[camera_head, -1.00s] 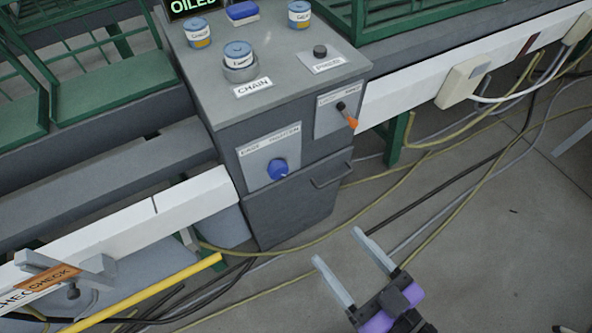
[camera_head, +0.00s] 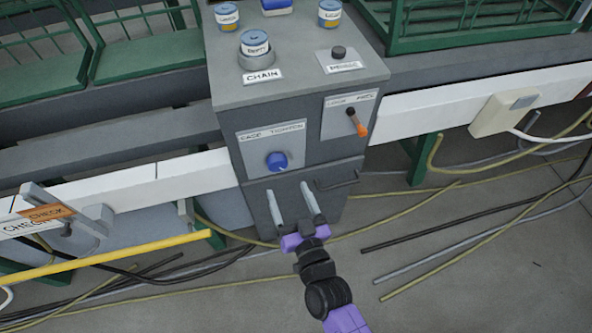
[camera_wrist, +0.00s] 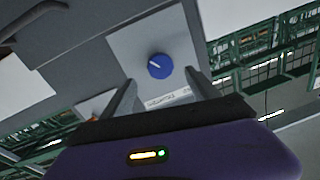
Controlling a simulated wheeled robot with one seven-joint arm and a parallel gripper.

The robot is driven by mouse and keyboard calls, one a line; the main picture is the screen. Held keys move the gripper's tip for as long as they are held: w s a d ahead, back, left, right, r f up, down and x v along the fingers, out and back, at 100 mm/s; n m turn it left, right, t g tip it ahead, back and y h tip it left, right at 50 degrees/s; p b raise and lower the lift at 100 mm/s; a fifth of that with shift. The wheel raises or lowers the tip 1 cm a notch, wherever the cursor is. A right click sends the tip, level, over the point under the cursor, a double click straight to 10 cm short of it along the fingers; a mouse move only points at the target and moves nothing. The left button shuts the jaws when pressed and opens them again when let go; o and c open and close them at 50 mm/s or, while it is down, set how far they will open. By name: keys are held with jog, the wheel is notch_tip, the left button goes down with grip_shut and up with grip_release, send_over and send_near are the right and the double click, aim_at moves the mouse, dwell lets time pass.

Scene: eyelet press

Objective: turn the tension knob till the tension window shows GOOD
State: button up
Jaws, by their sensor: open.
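The blue tension knob (camera_head: 277,161) sits on a light plate (camera_head: 262,142) labelled with words that look like EASE and TIGHTEN, on the front of the grey cabinet. A pale pointer mark shows on the knob in the wrist view (camera_wrist: 159,66). My gripper (camera_head: 291,190) is open and empty, below and in front of the knob, apart from it. In the wrist view the knob lies beyond and between the two fingers (camera_wrist: 164,95). I see no tension window reading GOOD in these frames.
To the right on the cabinet is a lever with an orange tip (camera_head: 358,122). A drawer handle (camera_head: 338,182) juts out below. On top stand cans, one in a holder (camera_head: 255,55), and a dark button (camera_head: 339,53). A yellow bar (camera_head: 105,257) and cables lie left and right.

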aim_at(279, 167)
jog(key=x, duration=0.7)
jog(key=shift+w+a, duration=0.1)
jog(key=shift+w, duration=0.25)
jog(key=c, duration=1.4)
